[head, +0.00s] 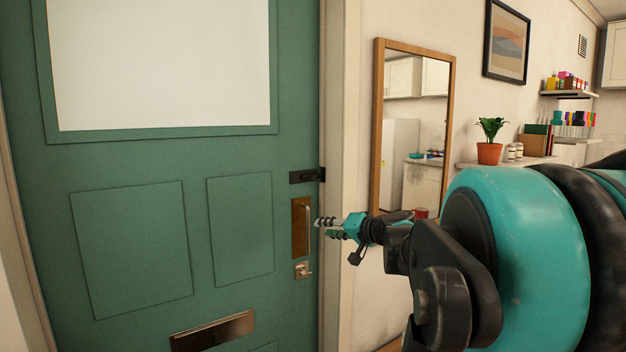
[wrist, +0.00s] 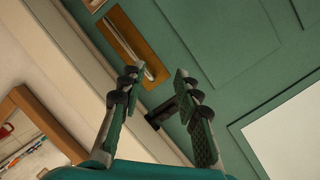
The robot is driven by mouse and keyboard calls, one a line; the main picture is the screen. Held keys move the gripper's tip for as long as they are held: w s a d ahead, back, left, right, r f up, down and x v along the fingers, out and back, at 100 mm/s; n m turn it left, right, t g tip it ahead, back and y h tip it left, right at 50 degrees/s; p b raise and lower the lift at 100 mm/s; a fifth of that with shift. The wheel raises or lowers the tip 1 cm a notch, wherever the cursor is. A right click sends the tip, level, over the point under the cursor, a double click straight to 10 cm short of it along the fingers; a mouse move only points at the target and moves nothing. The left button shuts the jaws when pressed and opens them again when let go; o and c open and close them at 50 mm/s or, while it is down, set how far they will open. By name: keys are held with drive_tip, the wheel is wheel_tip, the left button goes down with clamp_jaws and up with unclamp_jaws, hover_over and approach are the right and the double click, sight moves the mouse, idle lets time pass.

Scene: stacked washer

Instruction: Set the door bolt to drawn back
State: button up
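The dark door bolt (head: 307,175) is on the green door (head: 120,165), at its right edge above the handle plate. Its right end meets the door frame; I cannot tell how far its bar reaches across. In the wrist view the bolt (wrist: 162,112) shows between my fingers, partly hidden by the right finger. My gripper (head: 321,228) is in front of the door edge, lower than the bolt and beside the handle. In the wrist view my gripper (wrist: 156,78) has its two fingers apart with nothing held.
A brass plate (head: 296,242) with a pale pull handle (head: 308,229) is below the bolt, with a small latch (head: 303,271) under it. A mail slot (head: 212,331) is low on the door. A wood-framed mirror (head: 377,150) stands right of the door frame (head: 333,120).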

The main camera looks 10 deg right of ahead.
sight(315, 178)
drive_tip(key=w+d+r+m+t, duration=0.1)
drive_tip(key=w+d+r+t, duration=0.15)
drive_tip(key=r, duration=0.25)
drive_tip(key=w+d+r+m+t, duration=0.1)
drive_tip(key=w+d+r+m, duration=0.15)
drive_tip(key=r, duration=0.35)
drive_tip(key=shift+n, duration=0.45)
drive_tip(key=x, duration=1.6)
drive_tip(key=shift+w+d+f, duration=0.2)
drive_tip(key=shift+w, duration=0.2)
drive_tip(key=shift+c, duration=0.4)
clamp_jaws()
